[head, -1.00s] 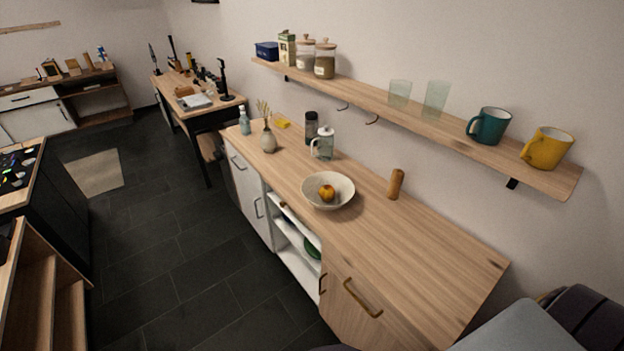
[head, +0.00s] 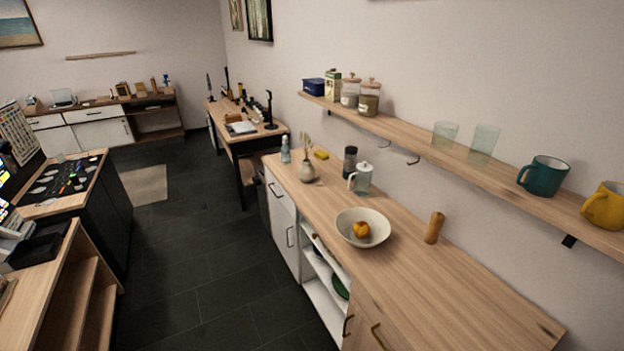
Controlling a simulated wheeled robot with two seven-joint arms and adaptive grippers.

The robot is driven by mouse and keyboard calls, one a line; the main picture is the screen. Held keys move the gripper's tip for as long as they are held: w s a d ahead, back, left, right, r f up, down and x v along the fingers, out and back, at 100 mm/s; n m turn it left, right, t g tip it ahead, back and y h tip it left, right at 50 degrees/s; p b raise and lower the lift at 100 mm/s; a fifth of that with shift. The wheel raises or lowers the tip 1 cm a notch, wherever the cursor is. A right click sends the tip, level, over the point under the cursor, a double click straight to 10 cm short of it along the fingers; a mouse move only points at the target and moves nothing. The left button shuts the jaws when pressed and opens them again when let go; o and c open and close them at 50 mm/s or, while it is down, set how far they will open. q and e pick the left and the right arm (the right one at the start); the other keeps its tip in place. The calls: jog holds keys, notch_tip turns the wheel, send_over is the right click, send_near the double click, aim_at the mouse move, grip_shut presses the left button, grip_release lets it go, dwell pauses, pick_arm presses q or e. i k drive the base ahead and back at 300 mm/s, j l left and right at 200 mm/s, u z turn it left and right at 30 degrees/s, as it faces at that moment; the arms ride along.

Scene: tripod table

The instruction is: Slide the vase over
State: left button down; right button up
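The vase (head: 307,173) is a small rounded beige-grey vessel with dry stems standing up from its neck. It stands upright on the far part of the wooden counter (head: 455,300), near the counter's left edge. A light blue bottle (head: 285,150) stands behind it to the left, and a yellow sponge-like block (head: 321,154) lies behind it to the right. Neither of my grippers is in the head view.
A bowl with an orange fruit (head: 363,227), a glass jug (head: 361,178), a dark cylinder (head: 349,161) and a wooden mill (head: 434,228) stand on the counter. A shelf (head: 410,130) with jars and mugs hangs above. Dark floor (head: 200,270) is free to the left.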

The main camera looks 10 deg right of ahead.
aim_at(307, 173)
jog(key=i+j, duration=0.3)
jog(key=i, duration=0.25)
jog(key=i+j+z, duration=0.15)
jog(key=i+j, duration=0.2)
jog(key=i, duration=0.2)
jog(key=i+j, duration=0.4)
jog(key=i, duration=0.15)
